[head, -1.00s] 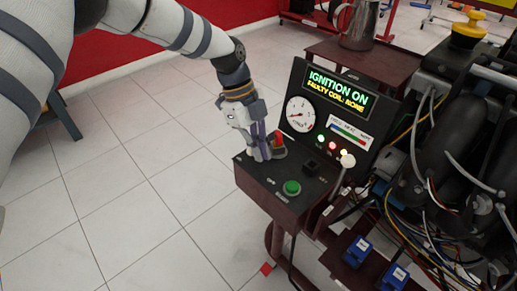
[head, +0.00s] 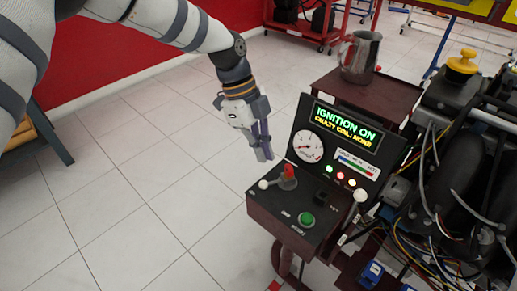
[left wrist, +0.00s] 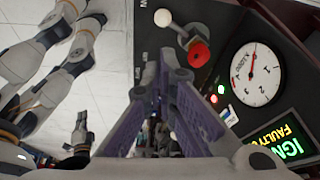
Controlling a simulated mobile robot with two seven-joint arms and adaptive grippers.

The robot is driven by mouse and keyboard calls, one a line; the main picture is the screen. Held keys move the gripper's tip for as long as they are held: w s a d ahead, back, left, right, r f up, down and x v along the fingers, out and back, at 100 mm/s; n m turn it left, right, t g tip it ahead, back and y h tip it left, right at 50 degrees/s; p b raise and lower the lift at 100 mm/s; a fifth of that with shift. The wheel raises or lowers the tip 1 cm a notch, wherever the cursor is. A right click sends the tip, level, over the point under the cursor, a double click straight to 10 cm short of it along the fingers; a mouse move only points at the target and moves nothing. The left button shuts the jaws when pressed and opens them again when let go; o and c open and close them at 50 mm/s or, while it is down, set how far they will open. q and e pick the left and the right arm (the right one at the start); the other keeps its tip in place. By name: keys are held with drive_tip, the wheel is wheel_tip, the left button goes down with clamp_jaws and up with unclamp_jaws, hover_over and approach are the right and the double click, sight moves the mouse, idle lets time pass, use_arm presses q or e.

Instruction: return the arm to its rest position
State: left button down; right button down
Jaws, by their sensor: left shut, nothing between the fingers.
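My left gripper (head: 262,155) is shut and empty. It hangs in the air just behind and to the left of the control box (head: 268,218), apart from it. In the left wrist view its purple-grey fingers (left wrist: 165,75) show close up with nothing held. The red knob (head: 289,172) and a lever with a white ball (head: 264,185) are on the box top. Both also show in the left wrist view, the red knob (left wrist: 199,54) near the fingers. The display (head: 343,128) reads "IGNITION ON" and "FAULTY COIL: NONE".
A round gauge (head: 308,146) and a green button (head: 306,219) are on the console. A metal jug (head: 359,58) stands on the shelf (head: 345,88) behind. The engine (head: 455,180) with loose cables fills the right. Open tiled floor (head: 150,170) lies to the left.

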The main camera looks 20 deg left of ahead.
use_arm(q)
drive_tip(key=s+d+f+n+g+p, duration=0.1)
drive_tip(key=s+d+f+n, duration=0.2)
drive_tip(key=s+f+n, duration=1.25)
drive_tip(key=s+a+n+y, duration=0.1)
drive_tip(key=s+a, duration=0.1)
drive_tip(key=s, duration=0.6)
drive_tip(key=s+a+f+n+y, duration=0.1)
drive_tip(key=s+a+n, duration=0.1)
drive_tip(key=s, duration=0.6)
drive_tip(key=s+a+f+n+y, duration=0.1)
drive_tip(key=s+a+n+y, duration=0.1)
drive_tip(key=s, duration=0.7)
drive_tip(key=shift+a+f+g+p, duration=0.25)
drive_tip(key=shift+a+g+p, duration=0.1)
drive_tip(key=shift+a, duration=0.55)
use_arm(e)
drive_tip(key=shift+w+r+t, duration=0.5)
drive_tip(key=shift+w+r, duration=0.55)
